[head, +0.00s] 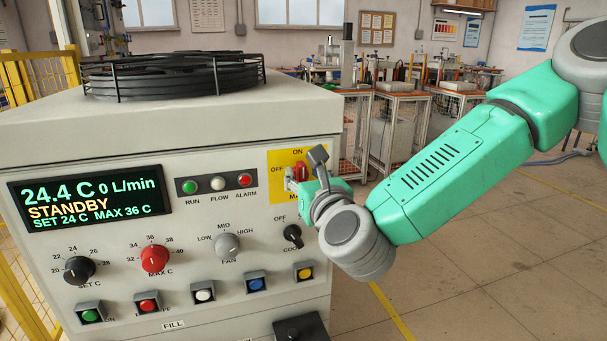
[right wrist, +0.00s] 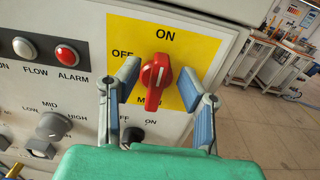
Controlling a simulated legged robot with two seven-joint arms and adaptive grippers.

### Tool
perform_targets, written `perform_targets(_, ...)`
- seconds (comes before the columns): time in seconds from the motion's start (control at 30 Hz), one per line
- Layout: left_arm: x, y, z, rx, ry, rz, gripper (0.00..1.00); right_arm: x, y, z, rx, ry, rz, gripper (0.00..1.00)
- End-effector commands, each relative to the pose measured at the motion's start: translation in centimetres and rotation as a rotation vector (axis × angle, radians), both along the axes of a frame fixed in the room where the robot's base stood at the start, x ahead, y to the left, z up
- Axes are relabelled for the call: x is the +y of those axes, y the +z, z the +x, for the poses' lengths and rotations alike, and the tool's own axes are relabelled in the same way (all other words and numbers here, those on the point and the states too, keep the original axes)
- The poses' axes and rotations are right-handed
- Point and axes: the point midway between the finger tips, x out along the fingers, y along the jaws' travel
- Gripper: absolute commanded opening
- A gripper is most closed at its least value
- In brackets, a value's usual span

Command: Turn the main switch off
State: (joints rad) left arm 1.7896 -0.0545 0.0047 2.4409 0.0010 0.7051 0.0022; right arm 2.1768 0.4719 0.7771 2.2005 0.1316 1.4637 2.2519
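The main switch is a red rotary handle (right wrist: 155,82) on a yellow plate (right wrist: 205,45) marked ON at the top and OFF at the left. In the right wrist view the handle stands roughly upright, in line with ON. In the head view the red switch (head: 299,169) is partly hidden by my right gripper (head: 304,170). In the right wrist view my right gripper (right wrist: 159,78) is open, with one blue-grey finger on each side of the handle and visible gaps between. Contact with the panel cannot be told. My left gripper is not in view.
The grey machine panel carries a display (head: 90,198) reading STANDBY, indicator lamps (head: 218,184), a cooling knob (head: 293,235) below the switch, other knobs and several push buttons. Open floor (head: 470,260) is at the right.

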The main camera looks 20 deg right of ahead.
Motion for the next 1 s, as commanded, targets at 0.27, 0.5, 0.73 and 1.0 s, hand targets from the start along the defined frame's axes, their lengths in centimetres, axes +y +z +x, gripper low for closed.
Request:
perform_targets(0.27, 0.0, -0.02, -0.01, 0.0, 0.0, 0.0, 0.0, -0.01, -0.04, 0.76, 0.001, 0.0, 0.0, 0.34)
perform_targets(0.5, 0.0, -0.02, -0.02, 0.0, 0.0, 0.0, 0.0, -0.01, -0.05, 0.73, 0.001, 0.0, 0.0, 0.0)
perform_targets(0.73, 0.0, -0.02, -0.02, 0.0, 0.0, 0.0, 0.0, -0.01, -0.06, 0.71, 0.001, 0.0, -0.003, 0.0)
perform_targets(1.0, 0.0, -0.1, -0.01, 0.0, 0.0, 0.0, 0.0, 0.14, -0.08, 0.71, 0.001, -0.001, -0.078, 0.0)
